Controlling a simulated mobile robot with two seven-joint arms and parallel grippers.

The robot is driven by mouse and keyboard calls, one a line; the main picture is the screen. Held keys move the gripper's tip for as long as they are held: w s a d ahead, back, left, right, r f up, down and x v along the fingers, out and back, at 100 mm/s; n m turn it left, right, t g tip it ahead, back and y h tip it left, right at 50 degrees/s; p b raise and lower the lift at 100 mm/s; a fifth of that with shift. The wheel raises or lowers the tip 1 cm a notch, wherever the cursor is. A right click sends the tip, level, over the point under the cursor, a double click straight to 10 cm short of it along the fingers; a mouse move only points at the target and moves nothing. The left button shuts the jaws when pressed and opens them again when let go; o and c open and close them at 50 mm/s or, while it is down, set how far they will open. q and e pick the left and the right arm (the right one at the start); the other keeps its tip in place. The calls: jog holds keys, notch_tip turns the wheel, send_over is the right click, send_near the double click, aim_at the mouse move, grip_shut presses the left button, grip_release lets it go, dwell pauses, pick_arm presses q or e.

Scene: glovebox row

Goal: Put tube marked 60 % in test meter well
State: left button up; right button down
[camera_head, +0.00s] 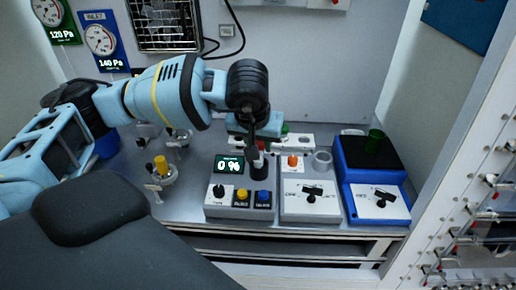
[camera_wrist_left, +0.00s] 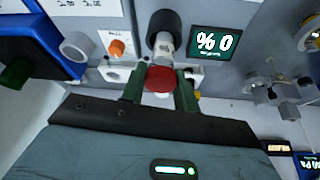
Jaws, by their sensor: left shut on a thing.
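My left gripper (camera_head: 258,148) is shut on a red-capped tube (camera_wrist_left: 160,78). In the left wrist view, its two green fingers (camera_wrist_left: 158,92) stand either side of the tube near the cap. The tube's pale body points at the black round well (camera_wrist_left: 164,24) of the test meter. I cannot tell whether its end is inside the well or just over it, and no mark on it is readable. In the head view, the grey test meter (camera_head: 240,205) stands below the gripper; its display (camera_head: 229,166) reads 0 %. My right gripper is not in view.
A white rack (camera_head: 298,140) is behind. A yellow-topped valve fitting (camera_head: 160,166) stands left. The bench front edge is near the meter.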

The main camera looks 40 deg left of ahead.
pick_arm(q)
jog(key=shift+f, duration=1.1)
jog(key=shift+f, duration=0.2)
jog(key=o, duration=0.9)
jog(key=shift+o, duration=0.2)
jog(key=shift+r, duration=0.1)
jog(key=shift+r, duration=0.25)
jog(key=v, duration=1.1)
jog(key=shift+s+d+r+p, duration=0.15)
jog(key=shift+s+r+p, duration=0.05)
jog(key=shift+r+p, duration=0.1)
